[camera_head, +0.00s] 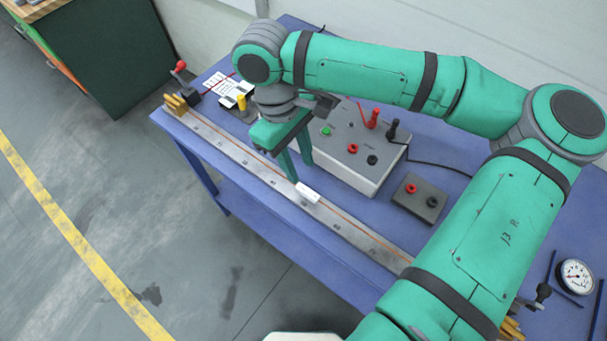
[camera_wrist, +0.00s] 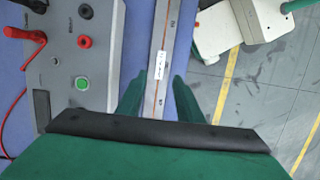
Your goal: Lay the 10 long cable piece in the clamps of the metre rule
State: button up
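The metre rule (camera_head: 235,150) runs along the front edge of the blue table; it also shows in the wrist view (camera_wrist: 153,100). A thin copper-coloured cable piece (camera_head: 350,222) lies lengthwise along the rule, with a white tag (camera_head: 307,192) near its middle. The tag also shows in the wrist view (camera_wrist: 160,66). A brass clamp (camera_head: 176,104) stands at the rule's left end. Another brass clamp (camera_head: 511,330) is partly hidden by my arm at the right end. My gripper (camera_head: 300,170) points down over the rule beside the tag. Its fingers (camera_wrist: 159,80) are apart; contact with the cable cannot be told.
A grey meter box (camera_head: 350,165) with red and black terminals stands just behind the rule, close to my gripper. A small terminal block (camera_head: 418,198) and a dial gauge (camera_head: 576,276) are farther right. A red-handled lever (camera_head: 180,68) rises by the left clamp. The floor in front is clear.

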jog(key=v, duration=0.3)
jog(key=shift+r, duration=0.3)
dwell(0.4)
